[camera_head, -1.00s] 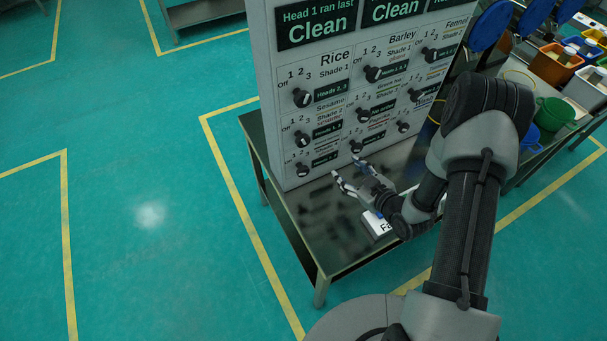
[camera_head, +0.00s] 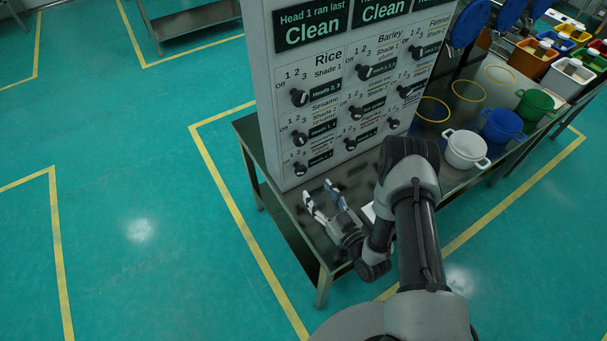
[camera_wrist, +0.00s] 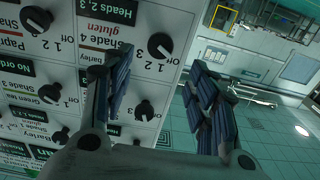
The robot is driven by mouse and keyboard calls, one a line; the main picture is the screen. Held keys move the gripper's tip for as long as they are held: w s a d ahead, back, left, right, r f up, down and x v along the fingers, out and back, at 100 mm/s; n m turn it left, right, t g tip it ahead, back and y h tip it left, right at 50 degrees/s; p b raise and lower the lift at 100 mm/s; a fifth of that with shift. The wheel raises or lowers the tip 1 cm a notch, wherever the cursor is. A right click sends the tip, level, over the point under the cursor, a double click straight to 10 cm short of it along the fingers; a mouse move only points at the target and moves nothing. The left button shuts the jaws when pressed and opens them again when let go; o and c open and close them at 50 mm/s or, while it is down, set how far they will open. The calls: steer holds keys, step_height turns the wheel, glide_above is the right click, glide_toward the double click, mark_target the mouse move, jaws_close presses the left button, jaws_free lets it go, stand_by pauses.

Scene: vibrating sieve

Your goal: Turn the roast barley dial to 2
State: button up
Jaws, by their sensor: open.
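The roast barley dial (camera_head: 300,168) is a black knob at the bottom left of the white dial panel (camera_head: 264,110). In the wrist view the panel is upside down, and the knob (camera_wrist: 160,45) beside the "barley, Shade 4, gluten" label shows between the finger directions. My gripper (camera_head: 319,190) is open and empty, low in front of the panel's lower left part, apart from the dial. In the wrist view the left finger of my gripper (camera_wrist: 150,75) covers part of the panel; the right finger is over the floor beyond.
The dark metal table (camera_head: 283,212) carries the panel. Other dials, such as the paprika dial (camera_head: 350,143), sit close by. A white card (camera_head: 368,212) lies partly hidden behind my arm. A white pot (camera_head: 465,150) and a blue pot (camera_head: 502,126) stand at right. Floor at left is clear.

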mark_target(302, 172)
steer(key=b+x, duration=0.1)
steer(key=x, duration=0.8)
steer(key=shift+w+a, duration=0.15)
steer(key=shift+c, duration=0.3)
steer(key=c, duration=1)
